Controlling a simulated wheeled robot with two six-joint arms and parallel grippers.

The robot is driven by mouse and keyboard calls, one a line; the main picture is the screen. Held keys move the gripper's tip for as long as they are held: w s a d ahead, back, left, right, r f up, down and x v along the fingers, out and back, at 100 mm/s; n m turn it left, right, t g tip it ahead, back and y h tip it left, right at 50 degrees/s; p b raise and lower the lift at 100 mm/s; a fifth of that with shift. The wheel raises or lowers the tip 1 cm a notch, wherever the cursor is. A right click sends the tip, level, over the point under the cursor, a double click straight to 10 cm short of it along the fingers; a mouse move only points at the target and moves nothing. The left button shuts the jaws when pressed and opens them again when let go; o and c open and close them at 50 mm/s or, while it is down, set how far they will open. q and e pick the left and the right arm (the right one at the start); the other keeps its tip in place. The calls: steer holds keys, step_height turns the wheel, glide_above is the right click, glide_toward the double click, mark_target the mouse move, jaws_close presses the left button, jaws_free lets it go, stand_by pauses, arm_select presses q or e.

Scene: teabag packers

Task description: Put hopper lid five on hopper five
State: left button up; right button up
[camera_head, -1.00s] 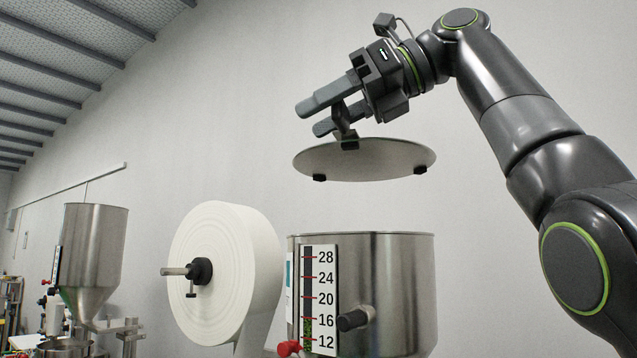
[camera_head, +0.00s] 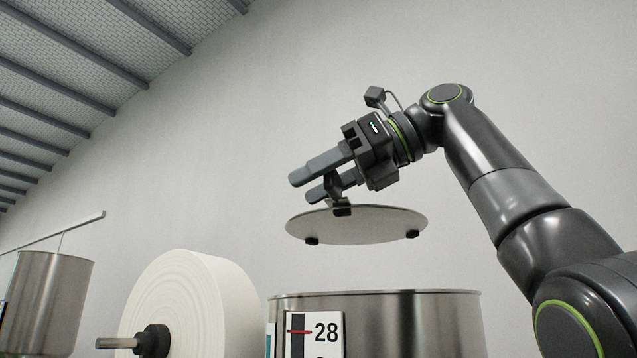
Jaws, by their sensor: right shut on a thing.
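My right gripper (camera_head: 318,179) is shut on the handle of a round, flat, grey lid (camera_head: 375,226). The lid hangs below the fingers, nearly level, with small black blocks at its edge. It is above a steel hopper (camera_head: 410,325) and clear of its rim, with a visible gap. The hopper is a wide metal cylinder with a level scale marked 28 on its front; its lower part is cut off by the picture's bottom edge. No number naming the hopper shows. My left gripper is not in view.
A large white paper roll (camera_head: 200,305) on a black-hubbed spindle stands left of the hopper. Another steel hopper (camera_head: 50,300) is at the far left. A plain wall is behind, and the space around the lid is free.

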mark_target(318, 211)
steer(key=shift+w, duration=0.1)
steer(key=f+b, duration=0.1)
steer(key=w+f+b, duration=0.1)
steer(key=f+b, duration=0.1)
steer(key=shift+w+f, duration=0.2)
steer(key=shift+f, duration=0.05)
arm_select(q)
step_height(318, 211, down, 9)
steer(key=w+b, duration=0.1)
steer(key=b, duration=0.5)
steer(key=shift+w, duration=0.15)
arm_select(e)
steer(key=shift+s+f, duration=0.15)
steer(key=shift+f, duration=2.75)
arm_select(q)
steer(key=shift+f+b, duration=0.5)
arm_select(e)
steer(key=shift+f, duration=0.45)
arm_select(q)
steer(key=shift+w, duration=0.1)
arm_select(e)
steer(key=o, duration=1.3)
steer(key=shift+c, duration=0.2)
steer(key=shift+d, duration=0.1)
